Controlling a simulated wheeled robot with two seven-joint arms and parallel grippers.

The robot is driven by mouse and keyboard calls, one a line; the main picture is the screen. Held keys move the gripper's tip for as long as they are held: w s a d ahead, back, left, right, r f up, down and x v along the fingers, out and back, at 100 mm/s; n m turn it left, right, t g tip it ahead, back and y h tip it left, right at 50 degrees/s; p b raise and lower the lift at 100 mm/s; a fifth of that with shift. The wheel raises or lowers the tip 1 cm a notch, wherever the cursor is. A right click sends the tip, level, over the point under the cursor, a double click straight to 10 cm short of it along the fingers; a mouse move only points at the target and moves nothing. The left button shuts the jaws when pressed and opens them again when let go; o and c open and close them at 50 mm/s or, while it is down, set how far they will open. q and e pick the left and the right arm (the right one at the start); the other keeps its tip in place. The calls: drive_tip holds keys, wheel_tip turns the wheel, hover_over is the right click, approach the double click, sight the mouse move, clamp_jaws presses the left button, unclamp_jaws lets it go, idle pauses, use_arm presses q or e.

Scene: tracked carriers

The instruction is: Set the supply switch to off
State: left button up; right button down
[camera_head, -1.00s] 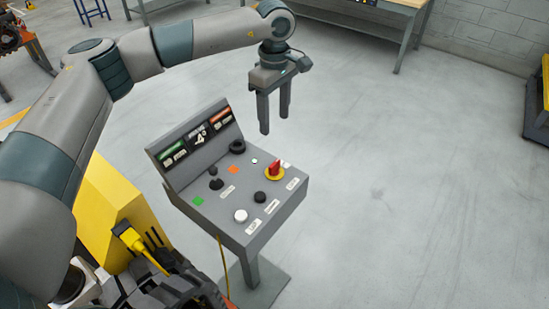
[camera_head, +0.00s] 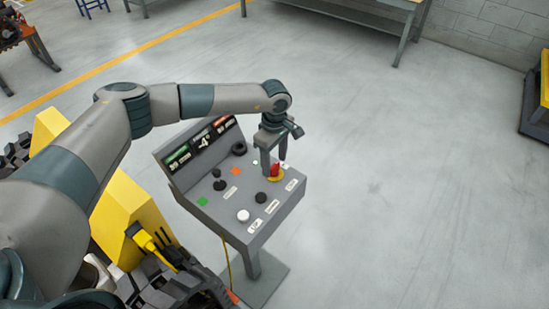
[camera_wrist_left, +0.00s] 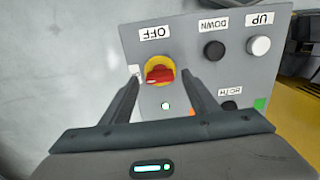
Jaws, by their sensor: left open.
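The supply switch, a red handle on a yellow disc (camera_head: 275,172), sits at the right of the grey control panel (camera_head: 226,214). In the left wrist view the red handle (camera_wrist_left: 160,75) lies roughly across the picture, beside the label OFF (camera_wrist_left: 155,33). My left gripper (camera_head: 273,166) points down over the switch with its fingers open. In the left wrist view its fingertips (camera_wrist_left: 157,70) are on either side of the handle; I cannot tell whether they touch it. My right gripper is not in view.
The panel also bears a white button (camera_head: 243,215), a black button (camera_head: 261,197), black joysticks (camera_head: 219,185) and a sloped display (camera_head: 198,148). Yellow machinery (camera_head: 127,215) stands to the left.

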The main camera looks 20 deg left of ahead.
use_arm(q)
drive_tip(key=shift+f, duration=0.4)
drive_tip(key=c, duration=1.1)
drive_tip(key=shift+o, duration=0.2)
